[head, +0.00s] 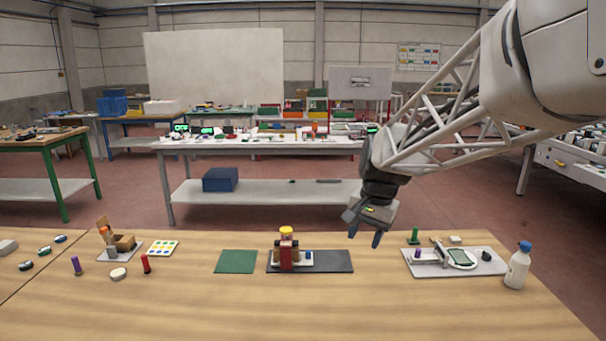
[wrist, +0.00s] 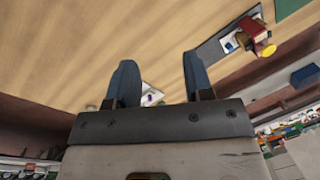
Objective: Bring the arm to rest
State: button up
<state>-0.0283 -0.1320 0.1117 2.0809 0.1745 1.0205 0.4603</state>
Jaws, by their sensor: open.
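My gripper (head: 364,229) hangs from my arm above the back part of the wooden table (head: 300,312), right of the middle, with its fingers pointing down. Its two dark blue fingers stand apart with nothing between them; they also show in the wrist view (wrist: 160,82). In the head view the gripper is in the air between the dark grey mat (head: 335,262) and the light board (head: 490,268) at the right. It touches neither of them.
A red device with a yellow top (head: 287,250) stands on the dark mat, beside a green mat (head: 235,262). A white bottle with a blue cap (head: 518,268) stands at the right. A small wooden stand (head: 122,243) is at the left. The table's front middle is clear.

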jog(key=s+d+f+n+t+h, duration=0.1)
jog(key=s+d+n, duration=0.1)
jog(key=s, duration=1.2)
jog(key=s+d+f+n, duration=0.2)
jog(key=s+n, duration=0.1)
jog(key=s, duration=1.1)
jog(key=shift+s+d+f+n+t+h, duration=0.15)
jog(key=shift+s+d+n+t+h, duration=0.2)
jog(key=shift+n+t+h, duration=0.05)
jog(key=shift+c, duration=0.3)
